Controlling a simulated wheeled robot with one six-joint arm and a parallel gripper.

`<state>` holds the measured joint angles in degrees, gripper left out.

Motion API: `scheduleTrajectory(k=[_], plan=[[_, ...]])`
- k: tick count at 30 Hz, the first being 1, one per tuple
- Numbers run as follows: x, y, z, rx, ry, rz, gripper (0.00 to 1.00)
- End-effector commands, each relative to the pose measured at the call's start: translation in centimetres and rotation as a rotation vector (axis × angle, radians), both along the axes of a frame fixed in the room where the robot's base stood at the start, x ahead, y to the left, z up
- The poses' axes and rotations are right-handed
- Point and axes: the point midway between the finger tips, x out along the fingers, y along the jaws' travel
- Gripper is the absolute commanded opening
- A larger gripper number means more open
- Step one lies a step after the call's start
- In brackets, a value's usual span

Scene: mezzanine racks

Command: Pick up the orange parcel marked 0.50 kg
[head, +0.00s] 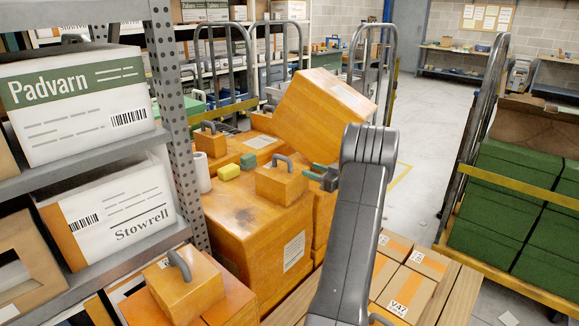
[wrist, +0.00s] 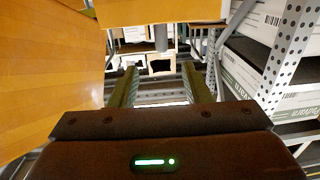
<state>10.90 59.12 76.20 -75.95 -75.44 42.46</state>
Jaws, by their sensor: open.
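Several small orange parcels with grey arched handles show in the head view. One (head: 280,186) sits on a large orange box, another (head: 210,142) stands farther back, and a third (head: 187,288) is at the front left. I cannot read a 0.50 kg mark on any of them. My gripper (head: 322,177) is just right of the middle parcel, apart from its handle as far as I can see. In the wrist view my gripper (wrist: 160,88) is open, with nothing between its green-lined fingers. An orange block with a grey post (wrist: 161,38) shows beyond the fingertips.
A large tilted orange box (head: 325,115) rises behind my gripper. A yellow block (head: 229,172) and a green block (head: 248,160) lie left of the middle parcel. A rack with white cartons (head: 75,100) stands at left, a trolley of green crates (head: 500,205) at right.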

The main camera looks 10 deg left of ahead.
Motion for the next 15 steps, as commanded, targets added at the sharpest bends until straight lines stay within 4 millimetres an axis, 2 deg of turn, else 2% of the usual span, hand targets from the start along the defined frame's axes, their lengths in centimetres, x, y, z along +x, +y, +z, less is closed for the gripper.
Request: scheduleTrajectory(k=[5,15], plan=[[0.1,0.9,-0.2,0.018,0.003,0.041,0.43],[3.1,6.4,-0.1,0.017,0.001,0.04,0.43]])
